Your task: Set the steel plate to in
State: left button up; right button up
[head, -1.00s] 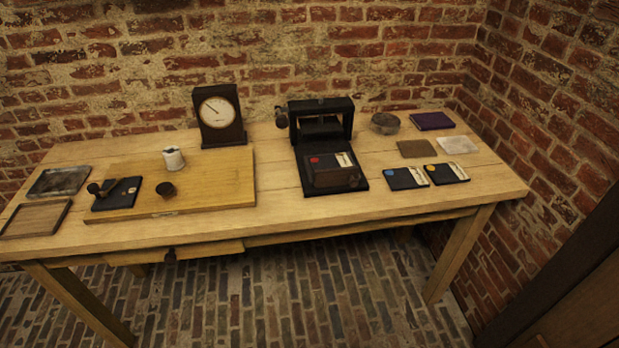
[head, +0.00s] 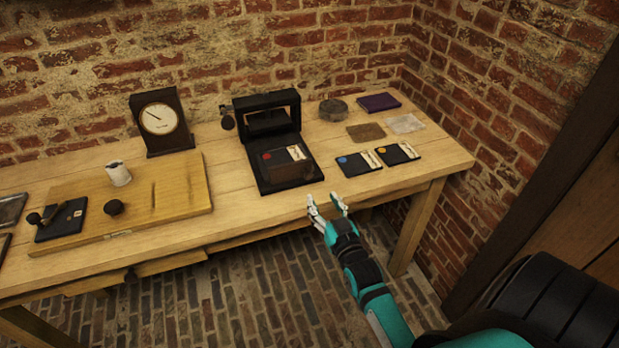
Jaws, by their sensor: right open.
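A black press-like device (head: 266,102) stands on the wooden table, with an opening in its upright frame and a flat bed in front. A dark plate (head: 271,178) with a red dot and a pale label lies on that bed, out in front of the frame. No label naming a steel plate can be read. My right gripper (head: 328,204) is open and empty, near the table's front edge, in front of and to the right of the bed, apart from it. My left gripper is not in view.
A blue-dot card (head: 355,164) and a yellow-dot card (head: 397,154) lie right of the device. Behind them are a brown pad (head: 366,132), a pale sheet (head: 405,123), a round tin (head: 333,110) and a purple book (head: 379,102). A dial clock (head: 159,119) and wooden board (head: 190,190) are left.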

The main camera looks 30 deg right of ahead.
aim_at(309, 176)
jog(key=x, duration=0.9)
jog(key=shift+w, duration=0.25)
jog(key=shift+c, duration=0.4)
grip_shut()
